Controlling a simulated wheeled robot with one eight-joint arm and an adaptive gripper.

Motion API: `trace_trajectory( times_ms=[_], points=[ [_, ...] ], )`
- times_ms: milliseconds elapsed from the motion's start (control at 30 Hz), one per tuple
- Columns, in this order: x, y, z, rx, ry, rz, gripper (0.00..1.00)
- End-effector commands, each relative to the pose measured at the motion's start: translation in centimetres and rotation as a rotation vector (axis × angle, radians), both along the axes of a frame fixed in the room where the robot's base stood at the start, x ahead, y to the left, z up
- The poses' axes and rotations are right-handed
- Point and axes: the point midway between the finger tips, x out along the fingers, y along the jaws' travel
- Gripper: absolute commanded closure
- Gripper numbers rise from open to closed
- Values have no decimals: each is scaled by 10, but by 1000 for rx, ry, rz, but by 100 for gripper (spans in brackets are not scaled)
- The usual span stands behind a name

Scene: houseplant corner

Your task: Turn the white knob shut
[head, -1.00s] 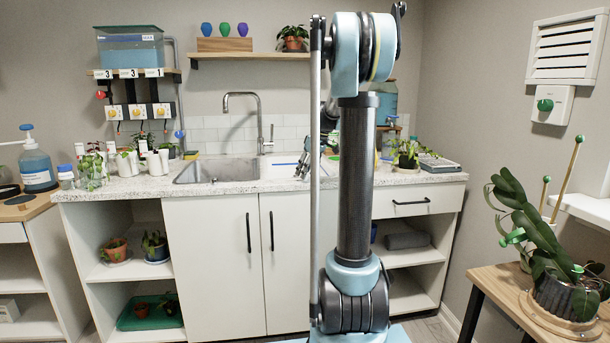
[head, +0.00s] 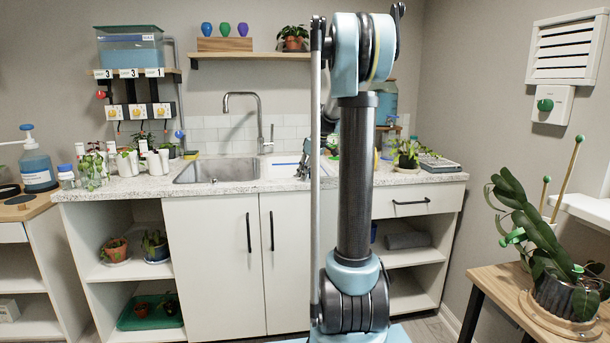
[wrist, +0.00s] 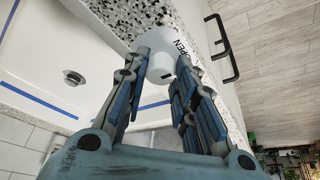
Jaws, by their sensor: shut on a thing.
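The white knob (wrist: 161,66) is a small pale cylinder with a dark mark on its near side. It sits at the counter's edge beside a white plate lettered "OPEN" (wrist: 181,46). My gripper (wrist: 163,63) has one finger on each side of the knob and is shut on it. In the head view my gripper (head: 312,160) shows at the counter beside the sink, partly behind my own arm; the knob is hidden there.
The speckled counter (head: 130,185) holds the sink (head: 215,170), with a tall faucet (head: 262,125) behind it. Potted plants (head: 405,152) and a grey tray (head: 440,163) stand to the right. A black drawer handle (wrist: 223,50) is close to my fingers.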

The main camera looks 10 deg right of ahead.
Motion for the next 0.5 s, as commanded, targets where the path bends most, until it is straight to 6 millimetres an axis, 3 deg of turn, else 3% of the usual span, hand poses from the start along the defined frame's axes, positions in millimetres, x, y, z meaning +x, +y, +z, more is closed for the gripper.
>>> trace_trajectory(
  times_ms=[500],
  points=[
    [0, 2, 1, -1, -3, -356, 99]
  ],
)
